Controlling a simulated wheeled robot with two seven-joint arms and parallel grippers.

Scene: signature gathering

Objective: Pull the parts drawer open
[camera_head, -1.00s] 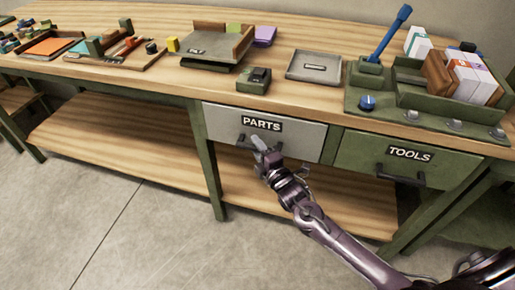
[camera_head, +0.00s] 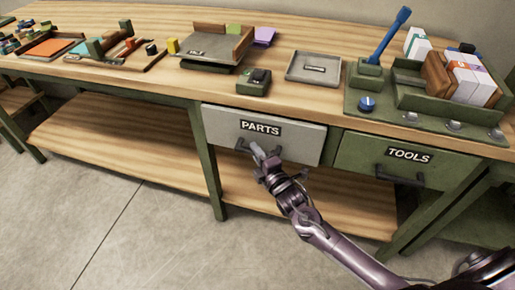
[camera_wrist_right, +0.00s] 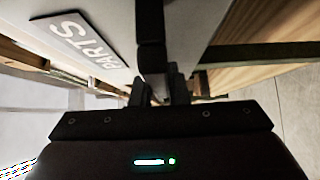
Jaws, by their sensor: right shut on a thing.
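The parts drawer (camera_head: 222,127) has a pale grey front with a black PARTS label (camera_head: 260,128), under the bench top. Its dark bar handle (camera_head: 241,146) is partly hidden by my right gripper (camera_head: 258,152). The right gripper is shut on the handle. In the right wrist view, the fingers (camera_wrist_right: 160,92) close around the dark handle bar (camera_wrist_right: 151,40), with the PARTS label (camera_wrist_right: 80,42) to the left. The drawer front appears to stand slightly out from the bench. My left gripper is not in view.
The green tools drawer (camera_head: 360,158) with its own dark handle is to the right. A green bench leg (camera_head: 211,170) stands left of the parts drawer. A wooden lower shelf (camera_head: 130,140) runs below. The floor in front is clear.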

